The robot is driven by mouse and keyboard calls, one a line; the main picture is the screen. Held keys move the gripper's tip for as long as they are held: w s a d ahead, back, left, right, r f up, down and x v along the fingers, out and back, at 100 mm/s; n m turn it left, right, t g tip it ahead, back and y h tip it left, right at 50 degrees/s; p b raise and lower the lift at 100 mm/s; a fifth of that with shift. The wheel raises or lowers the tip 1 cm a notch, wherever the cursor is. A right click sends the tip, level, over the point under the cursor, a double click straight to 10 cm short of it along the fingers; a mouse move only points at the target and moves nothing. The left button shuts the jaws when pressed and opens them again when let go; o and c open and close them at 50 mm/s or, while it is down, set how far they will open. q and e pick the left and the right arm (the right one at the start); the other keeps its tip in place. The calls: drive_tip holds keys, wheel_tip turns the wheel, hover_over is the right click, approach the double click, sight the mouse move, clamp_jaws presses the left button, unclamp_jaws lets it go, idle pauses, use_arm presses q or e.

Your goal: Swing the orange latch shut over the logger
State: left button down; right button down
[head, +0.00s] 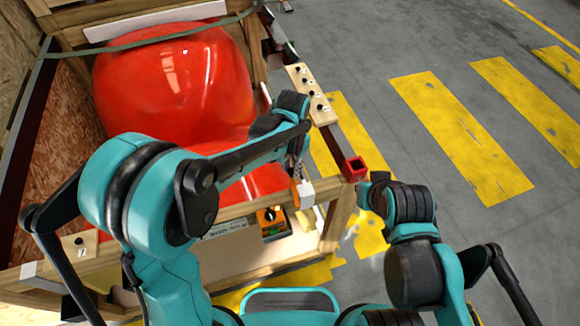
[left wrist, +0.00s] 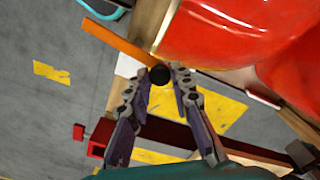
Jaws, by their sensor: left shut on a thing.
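The orange latch (left wrist: 115,43) is a flat bar with a black knob (left wrist: 160,75) at one end. In the left wrist view my left gripper (left wrist: 159,82) has its two fingers closed on either side of this knob. In the head view the left gripper (head: 297,165) is at the crate's front rail, and part of the orange latch (head: 295,194) shows below it. An orange box with a black dial (head: 271,216), seemingly the logger, sits left of the latch, apart from it in the picture. My right arm is at the lower right; its fingers do not show.
A large glossy red nosecone (head: 175,85) fills the wooden crate (head: 340,215). A green strap (head: 150,42) crosses the back. A wooden block with black knobs (head: 311,95) and a dark red rail (head: 354,165) are at the right side. Striped floor beyond is clear.

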use_arm(q)
drive_tip(key=shift+s+d+m, duration=0.15)
drive_tip(key=shift+d+m, duration=0.35)
drive_tip(key=shift+m, duration=1.05)
drive_tip(key=shift+s+d+m, duration=0.1)
drive_tip(key=shift+d+m, duration=0.4)
drive_tip(key=shift+m, duration=1)
drive_tip(key=shift+s+d+m, duration=0.15)
drive_tip(key=shift+d+m, duration=0.35)
drive_tip(key=shift+m, duration=1.05)
drive_tip(key=c, duration=1.3)
unclamp_jaws()
wheel_tip(320, 180, up, 12)
